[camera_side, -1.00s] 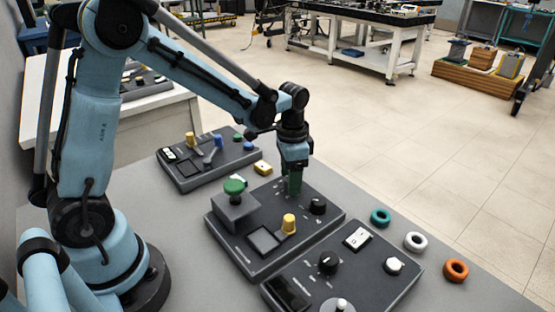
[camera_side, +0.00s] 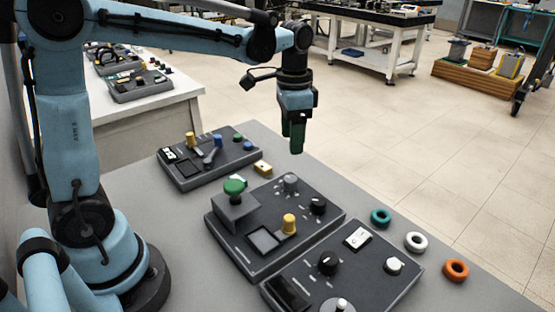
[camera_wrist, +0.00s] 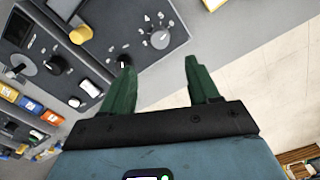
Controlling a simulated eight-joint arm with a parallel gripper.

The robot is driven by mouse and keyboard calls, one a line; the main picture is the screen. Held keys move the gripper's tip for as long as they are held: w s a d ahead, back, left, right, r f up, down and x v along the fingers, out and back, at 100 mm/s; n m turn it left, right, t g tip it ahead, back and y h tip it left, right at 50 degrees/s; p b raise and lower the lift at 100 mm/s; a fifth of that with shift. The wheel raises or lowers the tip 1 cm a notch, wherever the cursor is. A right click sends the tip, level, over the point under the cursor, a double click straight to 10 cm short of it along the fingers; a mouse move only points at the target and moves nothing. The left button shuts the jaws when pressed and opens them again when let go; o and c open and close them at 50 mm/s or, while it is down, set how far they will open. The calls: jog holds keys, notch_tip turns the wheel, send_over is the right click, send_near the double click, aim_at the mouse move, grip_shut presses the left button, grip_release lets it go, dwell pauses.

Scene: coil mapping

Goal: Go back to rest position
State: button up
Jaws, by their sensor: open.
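My gripper (camera_side: 296,140) hangs in the air, pointing down, above the back right edge of the middle control panel. In the wrist view its two green fingers (camera_wrist: 158,80) are apart with nothing between them. The middle panel (camera_side: 262,262) carries a green mushroom button (camera_side: 234,187), a yellow knob (camera_side: 289,223), a black knob (camera_side: 317,205) and a grey dial (camera_side: 291,183). The grey dial also shows in the wrist view (camera_wrist: 160,39), just beyond the fingertips. Nothing touches the fingers.
A back panel (camera_side: 185,183) with levers and a front panel (camera_side: 372,290) with knobs lie on the grey table. Teal (camera_side: 381,217), white (camera_side: 416,242) and orange (camera_side: 456,270) rings lie to the right. Air around the gripper is clear.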

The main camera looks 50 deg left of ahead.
jog(key=shift+r, duration=0.45)
jog(key=shift+s, duration=0.1)
jog(key=s+d+f+n+t, duration=0.1)
jog(key=s+n+t, duration=0.4)
jog(key=s, duration=0.5)
jog(key=shift+s+f+t, duration=0.35)
jog(key=shift+f+t, duration=0.1)
jog(key=shift+t, duration=0.65)
